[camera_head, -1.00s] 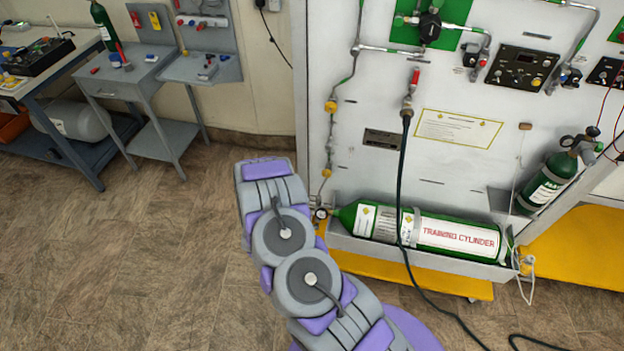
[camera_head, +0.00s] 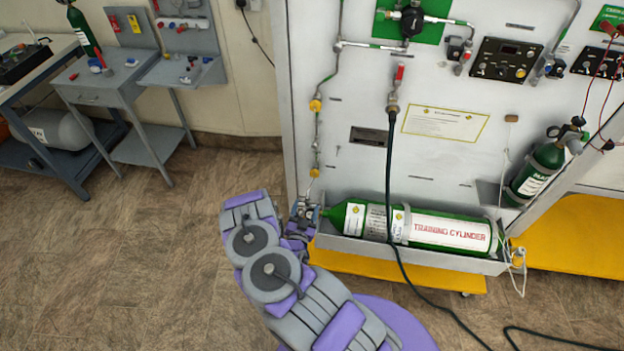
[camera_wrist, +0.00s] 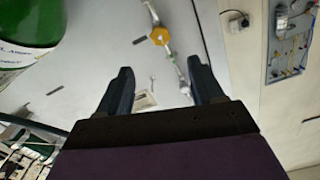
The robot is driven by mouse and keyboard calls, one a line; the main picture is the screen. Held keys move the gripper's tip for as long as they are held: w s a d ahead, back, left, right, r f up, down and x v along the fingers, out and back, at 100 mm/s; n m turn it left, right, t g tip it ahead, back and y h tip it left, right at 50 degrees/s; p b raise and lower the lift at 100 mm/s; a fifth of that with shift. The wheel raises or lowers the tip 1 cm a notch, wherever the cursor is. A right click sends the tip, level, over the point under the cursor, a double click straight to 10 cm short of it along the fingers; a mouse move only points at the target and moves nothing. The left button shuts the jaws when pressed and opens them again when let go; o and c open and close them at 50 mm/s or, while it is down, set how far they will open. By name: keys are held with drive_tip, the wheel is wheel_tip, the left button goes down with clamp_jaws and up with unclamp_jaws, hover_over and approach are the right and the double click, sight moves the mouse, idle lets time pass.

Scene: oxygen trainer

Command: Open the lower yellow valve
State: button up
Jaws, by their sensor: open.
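The lower yellow valve (camera_head: 315,173) sits on the thin pipe at the panel's left edge, just above the green training cylinder's neck. A second yellow valve (camera_head: 316,105) is higher on the same pipe. In the wrist view one yellow valve (camera_wrist: 160,36) shows beyond the fingertips, on a silver pipe; it appears to be the lower one. My gripper (camera_wrist: 160,78) is open and empty, with its two dark fingers apart and not touching the valve. In the head view my gripper (camera_head: 302,210) is small and partly hidden by my arm, below the lower valve.
The green training cylinder (camera_head: 450,230) lies in a tray at the panel's base, right of my gripper. A dark hose (camera_head: 388,175) hangs in front of it. The yellow base (camera_head: 400,268) juts out below. Floor to the left is clear up to the grey workbench (camera_head: 110,90).

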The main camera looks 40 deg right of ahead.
sight(314, 176)
drive_tip(key=b+x, duration=0.1)
drive_tip(key=x, duration=1.3)
drive_tip(key=shift+c, duration=0.4)
drive_tip(key=c, duration=1)
drive_tip(key=n+p, duration=0.2)
drive_tip(key=shift+r+n, duration=0.15)
drive_tip(key=shift+n, duration=0.25)
drive_tip(key=shift+d+n+p, duration=0.1)
drive_tip(key=shift+n+p, duration=1.05)
drive_tip(key=shift+n, duration=0.35)
drive_tip(key=o, duration=1.1)
